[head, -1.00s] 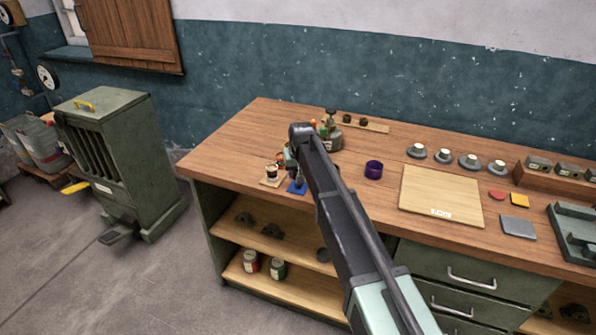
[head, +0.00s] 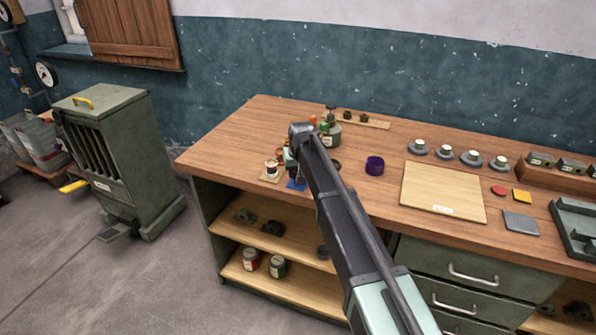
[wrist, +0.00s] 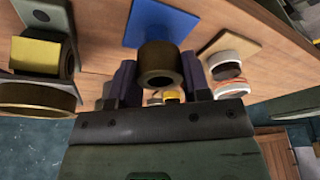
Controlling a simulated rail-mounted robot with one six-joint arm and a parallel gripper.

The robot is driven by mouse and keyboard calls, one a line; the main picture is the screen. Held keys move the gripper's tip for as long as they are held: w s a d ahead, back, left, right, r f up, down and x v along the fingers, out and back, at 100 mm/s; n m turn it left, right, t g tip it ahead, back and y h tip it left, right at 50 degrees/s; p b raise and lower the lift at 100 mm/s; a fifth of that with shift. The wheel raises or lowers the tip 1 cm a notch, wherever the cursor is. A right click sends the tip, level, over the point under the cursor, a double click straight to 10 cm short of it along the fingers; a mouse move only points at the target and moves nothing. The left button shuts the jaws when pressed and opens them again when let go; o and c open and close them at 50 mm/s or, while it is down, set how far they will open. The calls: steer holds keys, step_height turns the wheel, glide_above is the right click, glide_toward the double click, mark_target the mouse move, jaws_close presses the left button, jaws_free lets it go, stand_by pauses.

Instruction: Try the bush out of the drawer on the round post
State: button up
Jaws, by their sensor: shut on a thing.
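My gripper (wrist: 158,82) is shut on a bronze-brown bush (wrist: 158,52), held between its two dark fingers with its round bore showing in the wrist view. Behind the bush is a blue plate (wrist: 139,22), which also shows on the bench in the head view (head: 296,186). The bush appears over this plate; I cannot tell whether it touches anything there. No round post can be made out; the bush may hide it. In the head view my arm's end hides most of the gripper and the bush.
Beside the blue plate is a tan plate (head: 269,177) with a pale, orange-topped piece. A purple ring (head: 374,166) stands to the right. Bottles (head: 330,135) stand behind my arm. A light board (head: 443,190) lies further right. Drawers (head: 470,275) below look closed.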

steer(key=o, duration=1.1)
steer(key=a+p+v, duration=0.1)
steer(key=p+v, duration=1)
steer(key=s+d+m+g, duration=0.1)
steer(key=s+d, duration=0.7)
steer(key=s, duration=0.3)
steer(key=s+d+f+m+g+b, duration=0.1)
steer(key=s+d, duration=0.6)
steer(key=s, duration=0.3)
steer(key=s+d+m+g, duration=0.1)
steer(key=s+d, duration=0.7)
steer(key=s, duration=0.3)
steer(key=shift+s+d+f+h, duration=0.35)
steer(key=shift+s+h, duration=0.05)
